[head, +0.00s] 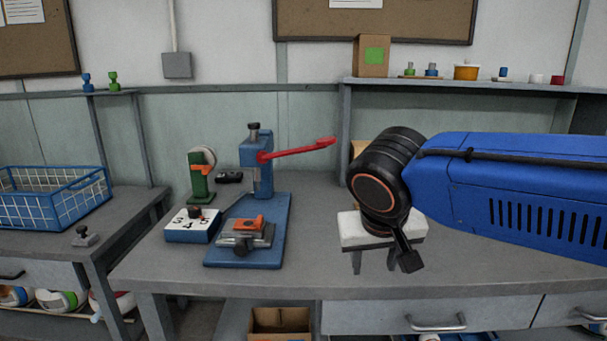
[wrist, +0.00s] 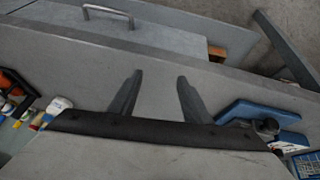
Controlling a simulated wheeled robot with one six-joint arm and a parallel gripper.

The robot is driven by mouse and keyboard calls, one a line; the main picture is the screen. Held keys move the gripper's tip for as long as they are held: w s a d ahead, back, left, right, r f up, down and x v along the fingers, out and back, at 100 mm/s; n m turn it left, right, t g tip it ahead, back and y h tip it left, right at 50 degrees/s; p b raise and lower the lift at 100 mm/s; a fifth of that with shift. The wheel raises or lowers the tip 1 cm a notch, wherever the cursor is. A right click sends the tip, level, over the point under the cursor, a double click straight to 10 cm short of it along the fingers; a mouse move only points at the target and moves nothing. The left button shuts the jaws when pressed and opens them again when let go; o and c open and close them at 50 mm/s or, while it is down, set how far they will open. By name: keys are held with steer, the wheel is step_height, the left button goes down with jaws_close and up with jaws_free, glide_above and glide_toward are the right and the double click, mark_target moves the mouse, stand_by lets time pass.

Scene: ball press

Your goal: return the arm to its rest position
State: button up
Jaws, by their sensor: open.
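My gripper (head: 375,269) hangs below the black wrist joint, pointing down over the grey workbench (head: 310,272), right of the press. In the wrist view its two dark fingers (wrist: 158,76) stand well apart with nothing between them. The bare bench top and a drawer front with a handle show beyond them. My blue arm reaches in from the right edge of the head view, bent at the black joint. I cannot tell how far the fingertips are above the bench.
The blue ball press (head: 257,170), with its red lever (head: 300,150) raised to the right, stands left of my gripper. A numbered block (head: 193,229) and a green device (head: 197,178) stand farther left. A shelf (head: 460,86) with small items runs behind my arm.

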steer(key=s+d+f, duration=0.5)
steer(key=d+f, duration=0.1)
steer(key=d, duration=0.1)
steer(key=s+d+f+y, duration=0.1)
steer(key=s+d+f, duration=0.5)
steer(key=d, duration=0.2)
steer(key=shift+d, duration=0.3)
